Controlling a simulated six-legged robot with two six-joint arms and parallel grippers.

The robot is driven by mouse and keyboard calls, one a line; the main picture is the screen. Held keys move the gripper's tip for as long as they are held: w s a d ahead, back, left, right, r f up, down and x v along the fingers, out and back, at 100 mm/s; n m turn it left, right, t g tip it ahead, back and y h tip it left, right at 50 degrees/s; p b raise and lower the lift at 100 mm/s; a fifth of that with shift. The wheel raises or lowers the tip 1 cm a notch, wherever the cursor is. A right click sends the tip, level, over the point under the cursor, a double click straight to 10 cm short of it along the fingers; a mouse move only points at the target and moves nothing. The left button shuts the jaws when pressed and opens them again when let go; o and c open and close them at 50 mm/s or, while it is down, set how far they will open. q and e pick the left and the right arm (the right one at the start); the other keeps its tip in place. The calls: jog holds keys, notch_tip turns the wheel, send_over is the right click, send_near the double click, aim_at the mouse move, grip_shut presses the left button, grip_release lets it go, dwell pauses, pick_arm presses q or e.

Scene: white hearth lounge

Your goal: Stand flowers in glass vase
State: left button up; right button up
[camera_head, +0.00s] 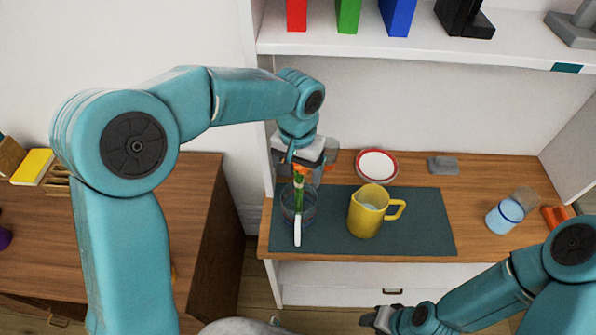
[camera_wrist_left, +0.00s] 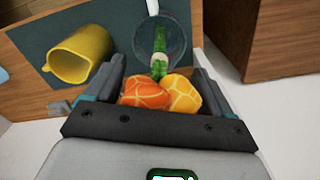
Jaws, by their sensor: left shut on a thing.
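My left gripper (camera_head: 306,160) is shut on the flowers (camera_wrist_left: 146,93), which have an orange and a yellow head. In the head view the flowers (camera_head: 299,190) hang heads up, with green stems pointing down. The clear glass vase (camera_head: 312,207) stands on the left end of the dark mat, below my left gripper. The stems overlap the vase mouth in both views, and the vase also shows in the left wrist view (camera_wrist_left: 176,42). How deep they reach is unclear. A narrow white piece (camera_head: 297,232) shows at the vase's front. My right gripper (camera_head: 382,319) is low, away from the vase.
A yellow jug (camera_head: 366,215) stands right of the vase on the dark mat (camera_head: 425,235). Behind are a red-rimmed plate (camera_head: 377,164) and a grey block (camera_head: 443,165). A shelf (camera_head: 400,40) overhangs the back.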

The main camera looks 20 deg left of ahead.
pick_arm(q)
jog(key=shift+s+f, duration=0.2)
jog(key=shift+f, duration=0.4)
jog(key=shift+w+f, duration=0.15)
jog(key=o, duration=1.3)
notch_tip(320, 180, up, 11)
jog(key=shift+r, duration=0.65)
